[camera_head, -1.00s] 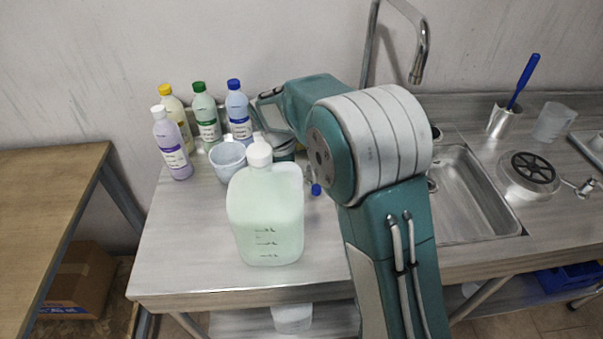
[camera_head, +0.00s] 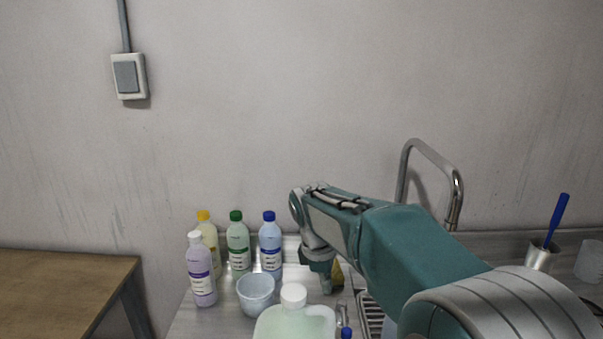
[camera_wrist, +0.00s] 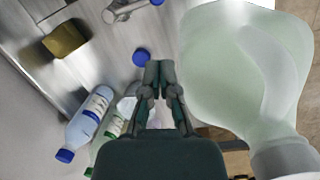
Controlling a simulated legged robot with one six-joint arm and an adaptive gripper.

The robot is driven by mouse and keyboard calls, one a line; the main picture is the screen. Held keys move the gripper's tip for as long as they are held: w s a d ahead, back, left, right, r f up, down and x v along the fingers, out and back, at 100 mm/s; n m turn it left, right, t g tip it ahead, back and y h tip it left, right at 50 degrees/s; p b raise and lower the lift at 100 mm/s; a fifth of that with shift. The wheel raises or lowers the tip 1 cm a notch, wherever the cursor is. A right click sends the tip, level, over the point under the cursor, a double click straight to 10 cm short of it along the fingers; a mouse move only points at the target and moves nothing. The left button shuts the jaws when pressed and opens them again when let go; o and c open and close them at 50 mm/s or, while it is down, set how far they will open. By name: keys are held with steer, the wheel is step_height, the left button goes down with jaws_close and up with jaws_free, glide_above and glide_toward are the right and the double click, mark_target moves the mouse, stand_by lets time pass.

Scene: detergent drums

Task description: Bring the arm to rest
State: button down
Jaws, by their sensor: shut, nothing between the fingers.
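My gripper (camera_head: 327,284) hangs down over the metal counter, to the right of the bottles and behind the large jug. In the wrist view its two fingers (camera_wrist: 158,72) are together with nothing between them. My arm reaches in from the lower right, above the sink side. The pale green jug (camera_head: 295,322) with a white cap stands in front. It fills the right of the wrist view (camera_wrist: 240,70), close beside the fingers. Whether the gripper clears the counter cannot be told.
A tap (camera_head: 455,200) rises behind my arm. A yellow-brown block (camera_wrist: 65,40) lies on the counter.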

steer(key=s+d+r+m+t+y, duration=0.1)
steer(key=s+d+r+m, duration=0.1)
steer(key=s+d+m, duration=0.3)
steer(key=s+d+r+m+t, duration=0.1)
steer(key=s+d+r+m, duration=0.15)
steer(key=s, duration=0.35)
steer(key=s+d+f+m+t, duration=0.1)
steer(key=s+m, duration=0.2)
steer(key=s, duration=0.3)
steer(key=s+d+f+m+t+y, duration=0.1)
steer(key=s+d+m+t, duration=0.1)
steer(key=s+m, duration=0.2)
steer(key=s, duration=0.3)
steer(key=shift+d+f, duration=0.25)
steer(key=shift+a, duration=0.1)
